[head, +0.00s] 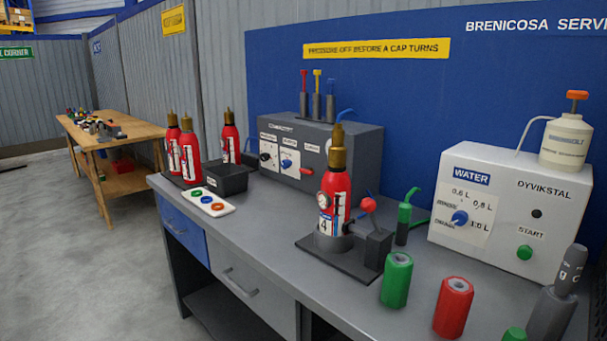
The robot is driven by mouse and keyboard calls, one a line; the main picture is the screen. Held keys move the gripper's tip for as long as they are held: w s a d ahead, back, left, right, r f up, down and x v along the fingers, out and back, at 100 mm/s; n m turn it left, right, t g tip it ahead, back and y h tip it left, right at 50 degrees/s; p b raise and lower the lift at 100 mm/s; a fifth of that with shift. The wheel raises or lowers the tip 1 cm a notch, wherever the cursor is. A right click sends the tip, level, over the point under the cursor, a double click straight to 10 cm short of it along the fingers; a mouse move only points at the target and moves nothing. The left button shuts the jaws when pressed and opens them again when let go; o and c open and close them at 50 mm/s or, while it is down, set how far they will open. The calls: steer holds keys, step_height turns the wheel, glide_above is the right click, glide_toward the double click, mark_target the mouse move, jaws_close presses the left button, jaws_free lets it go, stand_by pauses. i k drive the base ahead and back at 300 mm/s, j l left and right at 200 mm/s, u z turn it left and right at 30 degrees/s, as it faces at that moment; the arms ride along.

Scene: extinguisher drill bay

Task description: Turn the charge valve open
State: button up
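A red fire extinguisher (334,192) with a brass top and a "4" on its label stands upright in a grey stand on the bench. A small round gauge (323,201) is on its side. Right beside it, a dark block (376,248) carries a lever with a red ball end (368,204), tilted up to the left. I cannot tell for certain whether this lever is the charge valve, or whether it is open or closed. My gripper is not in view.
Behind stands a grey panel box (345,160) with knobs and a blue lever (346,113). Right are a white water unit (480,225), a green nozzle (404,220), green (396,280) and red (453,305) cylinders.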

mark_target(310, 172)
steer(key=j+z, duration=0.1)
steer(key=z, duration=0.25)
steer(key=i+j+z, duration=0.1)
steer(key=z, duration=0.25)
steer(key=i+j+z, duration=0.1)
steer(key=j+z, duration=0.15)
steer(key=j, duration=0.25)
steer(key=j+z, duration=0.3)
steer(key=j, duration=0.7)
steer(key=i+j+z, duration=0.15)
steer(key=j, duration=0.4)
